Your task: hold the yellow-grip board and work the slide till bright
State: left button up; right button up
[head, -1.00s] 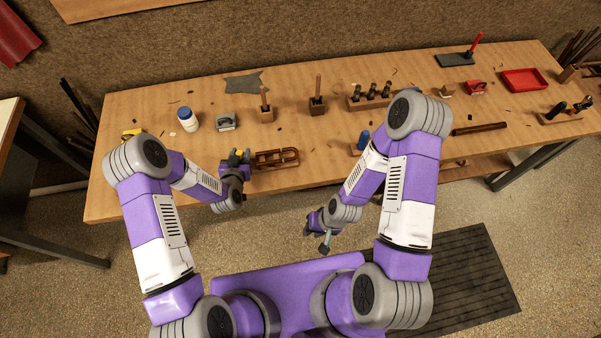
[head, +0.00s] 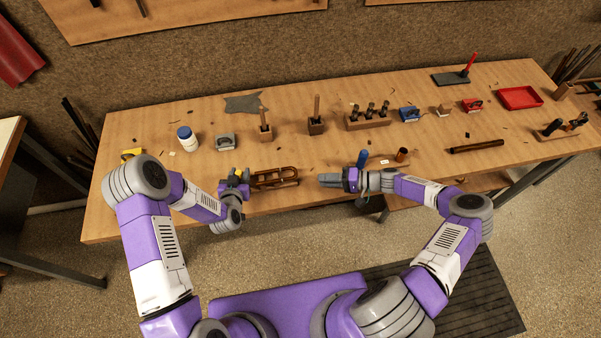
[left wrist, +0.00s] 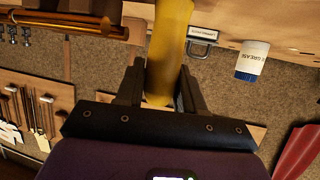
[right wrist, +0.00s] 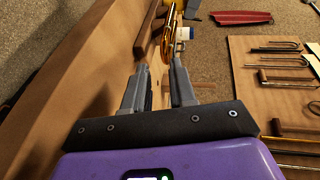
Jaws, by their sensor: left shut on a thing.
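The board's yellow grip (left wrist: 168,50) stands between the fingers of my left gripper (left wrist: 163,85), which is shut on it. In the head view my left gripper (head: 238,176) is at the left end of the board. The brass slide (head: 276,178) lies along the board at the table's front edge; its tubes also show in the left wrist view (left wrist: 60,17). My right gripper (head: 322,180) is open and empty, level with the slide and a short gap right of its end. In the right wrist view the slide (right wrist: 168,38) shows beyond the fingertips (right wrist: 157,75).
A blue-handled tool (head: 362,158) and a small brown cup (head: 401,155) stand close behind my right gripper. A dark rod (head: 476,146) lies to the right.

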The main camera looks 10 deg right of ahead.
jog(key=shift+w+d+r+m+t, duration=0.2)
jog(key=shift+d+t, duration=0.1)
jog(key=shift+d, duration=0.35)
jog(key=shift+w+d+r+m+t, duration=0.1)
jog(key=shift+w+d+m+t, duration=0.15)
jog(key=shift+d, duration=0.35)
jog(key=x, duration=1.1)
jog(key=shift+w+a+f, duration=0.1)
jog(key=shift+a, duration=0.2)
grip_shut()
